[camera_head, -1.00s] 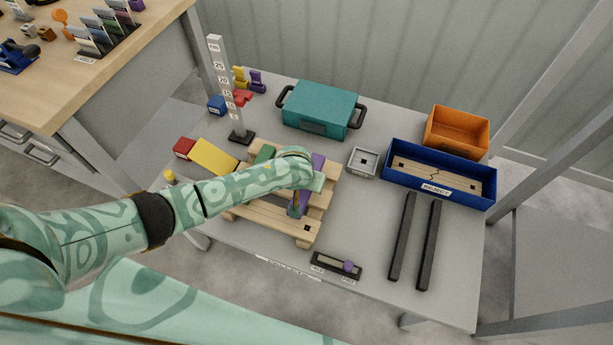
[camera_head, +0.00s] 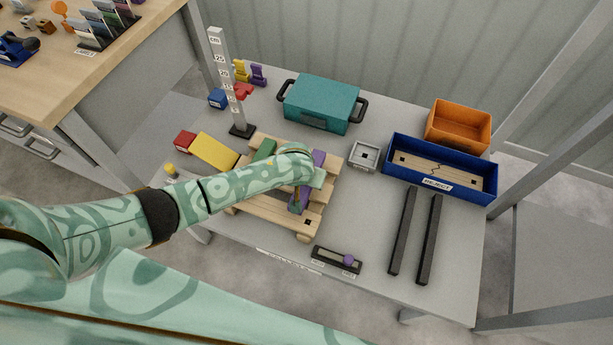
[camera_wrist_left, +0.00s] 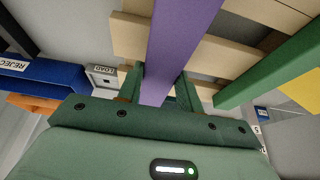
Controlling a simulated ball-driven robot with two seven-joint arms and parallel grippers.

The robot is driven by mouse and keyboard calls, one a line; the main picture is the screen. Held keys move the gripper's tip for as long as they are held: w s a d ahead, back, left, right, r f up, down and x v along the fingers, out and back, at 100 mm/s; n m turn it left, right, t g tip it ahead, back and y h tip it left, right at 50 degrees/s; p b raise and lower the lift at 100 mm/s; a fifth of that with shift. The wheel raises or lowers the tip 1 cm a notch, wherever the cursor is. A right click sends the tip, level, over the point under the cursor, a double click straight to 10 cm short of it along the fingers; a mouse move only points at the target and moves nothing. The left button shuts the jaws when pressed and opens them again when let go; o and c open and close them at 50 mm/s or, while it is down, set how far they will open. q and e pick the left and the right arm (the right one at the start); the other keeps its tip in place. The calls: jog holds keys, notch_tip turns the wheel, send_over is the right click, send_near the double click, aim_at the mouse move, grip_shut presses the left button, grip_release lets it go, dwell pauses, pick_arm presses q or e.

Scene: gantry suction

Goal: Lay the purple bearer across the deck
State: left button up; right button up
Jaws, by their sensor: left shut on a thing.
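The purple bearer (camera_head: 299,203) is a long bar at the right part of the slatted wooden deck (camera_head: 272,220). In the wrist view the purple bearer (camera_wrist_left: 182,38) runs across the pale slats, roughly alongside a green bearer (camera_wrist_left: 272,68). My left gripper (camera_wrist_left: 160,90) is shut on it, a finger on each side. In the head view my left gripper (camera_head: 304,190) hides its middle. I cannot tell whether it touches the slats. The green bearer (camera_head: 264,150) is partly behind my arm. My right gripper is not in view.
A yellow block (camera_head: 214,150) and red block (camera_head: 185,141) are left of the deck. A scale post (camera_head: 225,85) stands behind. A teal case (camera_head: 321,102), a grey LOAD tray (camera_head: 364,156), a blue REJECT tray (camera_head: 440,187) and two black bars (camera_head: 415,237) are around.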

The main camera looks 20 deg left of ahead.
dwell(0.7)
pick_arm(q)
jog(key=shift+p, duration=0.35)
dwell(0.4)
jog(key=shift+p, duration=0.3)
jog(key=shift+f+b, duration=0.6)
jog(key=shift+f, duration=0.45)
jog(key=o, duration=1.1)
jog(key=shift+r, duration=0.1)
